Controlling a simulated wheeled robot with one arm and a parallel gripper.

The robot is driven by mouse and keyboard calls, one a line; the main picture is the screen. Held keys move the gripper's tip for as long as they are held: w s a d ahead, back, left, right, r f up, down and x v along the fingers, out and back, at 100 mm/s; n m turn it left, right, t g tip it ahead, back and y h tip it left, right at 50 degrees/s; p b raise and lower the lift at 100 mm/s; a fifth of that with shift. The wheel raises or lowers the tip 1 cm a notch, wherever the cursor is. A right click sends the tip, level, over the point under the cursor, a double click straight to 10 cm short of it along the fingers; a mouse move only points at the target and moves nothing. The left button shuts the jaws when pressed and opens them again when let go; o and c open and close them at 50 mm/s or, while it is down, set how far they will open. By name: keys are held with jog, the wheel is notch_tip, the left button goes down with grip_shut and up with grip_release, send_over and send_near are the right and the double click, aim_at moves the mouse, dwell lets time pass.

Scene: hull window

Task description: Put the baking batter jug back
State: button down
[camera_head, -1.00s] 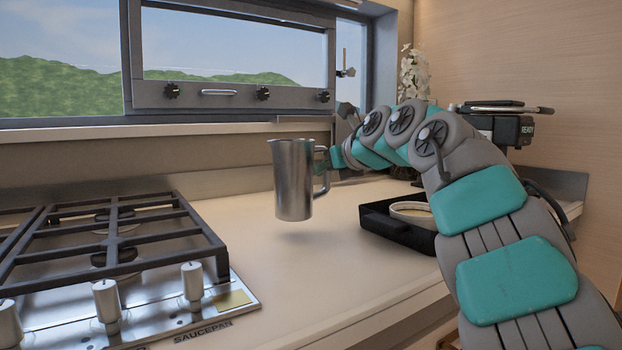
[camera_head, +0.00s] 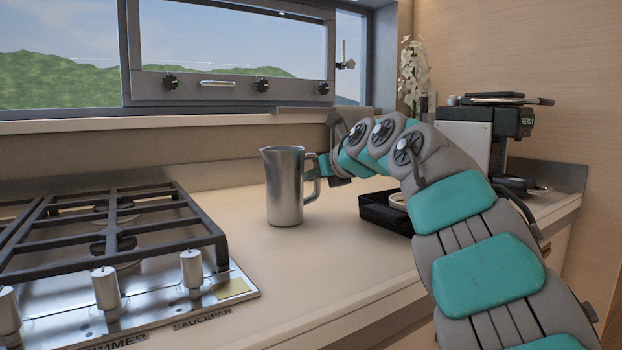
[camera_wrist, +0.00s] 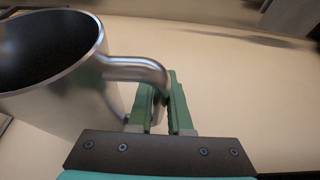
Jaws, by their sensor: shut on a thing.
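The metal jug (camera_head: 284,188) stands upright on or just over the counter, between the gas hob and the black tray. Its handle faces right, toward my arm. My gripper (camera_head: 318,168) is shut on the jug's handle from the right. In the wrist view, the green fingers of my gripper (camera_wrist: 160,112) close around the handle, and the jug (camera_wrist: 70,110) fills the left side with a dark interior. I cannot tell whether it holds any batter. In the head view the fingertips are partly hidden behind the handle.
The gas hob (camera_head: 110,240) with black grates is at left. A black tray (camera_head: 385,213) with a round item lies right of the jug, partly behind my arm. A coffee machine (camera_head: 490,130) stands back right. The counter (camera_head: 330,255) in front of the jug is clear.

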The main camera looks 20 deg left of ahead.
jog(key=shift+f, duration=0.15)
jog(key=c, duration=0.8)
grip_release()
jog(key=shift+c, duration=0.2)
jog(key=b+v, duration=0.2)
jog(key=v, duration=1)
jog(key=shift+r, duration=0.2)
